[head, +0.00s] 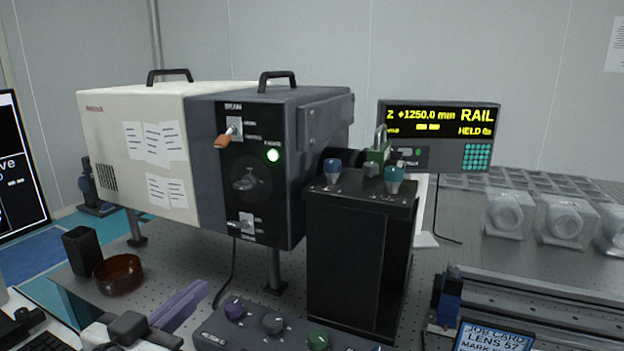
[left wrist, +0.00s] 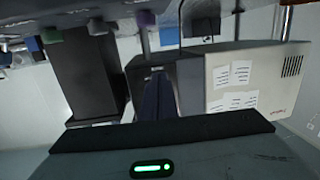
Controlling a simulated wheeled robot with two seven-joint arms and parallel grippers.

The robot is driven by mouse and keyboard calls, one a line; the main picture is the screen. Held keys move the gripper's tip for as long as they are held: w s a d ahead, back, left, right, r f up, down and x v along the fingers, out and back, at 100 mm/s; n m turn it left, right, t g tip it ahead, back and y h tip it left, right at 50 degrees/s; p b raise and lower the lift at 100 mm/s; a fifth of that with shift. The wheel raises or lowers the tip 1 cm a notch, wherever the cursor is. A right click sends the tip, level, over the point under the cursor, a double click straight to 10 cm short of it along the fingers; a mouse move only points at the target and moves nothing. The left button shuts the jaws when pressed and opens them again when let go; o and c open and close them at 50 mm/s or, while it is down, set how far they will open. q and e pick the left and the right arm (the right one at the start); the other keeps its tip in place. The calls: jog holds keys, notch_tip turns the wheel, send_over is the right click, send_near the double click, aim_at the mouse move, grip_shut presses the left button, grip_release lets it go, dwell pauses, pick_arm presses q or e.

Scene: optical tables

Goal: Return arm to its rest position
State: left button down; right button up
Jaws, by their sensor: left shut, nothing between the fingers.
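My left gripper (head: 196,292) comes in low at the left of the head view, with its purple fingers together and nothing between them. It is apart from the knob panel (head: 275,325), to the left of its purple knob (head: 234,308). In the left wrist view, which looks upside down, the shut fingers (left wrist: 157,80) point toward the instrument box. My right gripper is in neither view.
A large white and dark box (head: 245,215) with switches and a green light stands behind. A black block (head: 350,260) stands right of it. A brown bowl (head: 119,274) and a black holder (head: 82,251) sit at the left. A rail (head: 540,300) lies at the right.

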pick_arm(q)
jog(key=s+f+g+y, duration=0.2)
jog(key=s+f+g, duration=0.6)
jog(key=f, duration=0.9)
jog(key=s+a+f+g+y, duration=0.1)
jog(key=s+f+g, duration=0.15)
jog(key=s, duration=0.35)
jog(key=s+a+f+n+g+y, duration=0.1)
jog(key=s+f, duration=0.3)
jog(key=s, duration=0.3)
jog(key=s+f+g, duration=0.1)
jog(key=s+f, duration=0.2)
jog(key=s, duration=0.3)
jog(key=w+d+f+t+h+p, duration=0.2)
jog(key=w+d+f+t, duration=0.2)
jog(key=d+f, duration=0.2)
notch_tip(320, 180, down, 3)
jog(key=shift+r+t, duration=0.15)
jog(key=shift+t, duration=0.2)
jog(key=shift+a, duration=0.1)
